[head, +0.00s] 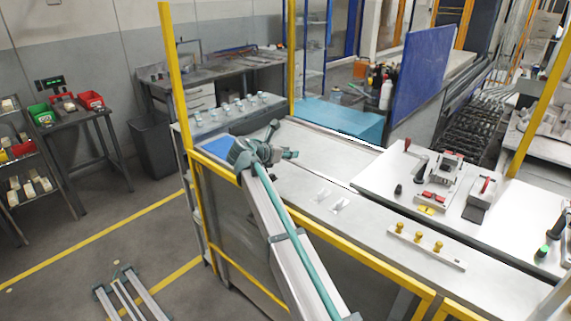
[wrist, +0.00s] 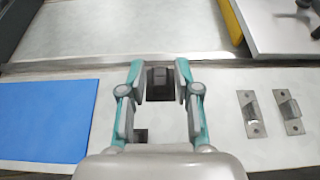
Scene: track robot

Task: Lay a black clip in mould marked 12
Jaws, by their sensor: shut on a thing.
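My gripper (wrist: 160,75) is shut on a small black block-like thing, which looks like a black clip (wrist: 159,84), held between the fingertips in the wrist view. In the head view my gripper (head: 288,154) is over the left part of the grey bench, and the clip cannot be made out there. A small dark square (wrist: 141,136) shows on the bench between my fingers, nearer the palm; I cannot tell whether it is a part or a recess. No number 12 is readable in either view, so I cannot pick out the mould.
A blue mat (wrist: 52,120) lies left of my gripper. Two metal brackets (wrist: 250,114) (wrist: 289,112) are to the right. A white plate (head: 440,205) with clamps and a strip with yellow knobs (head: 427,246) stand farther right. A yellow post (head: 175,75) rises at the left.

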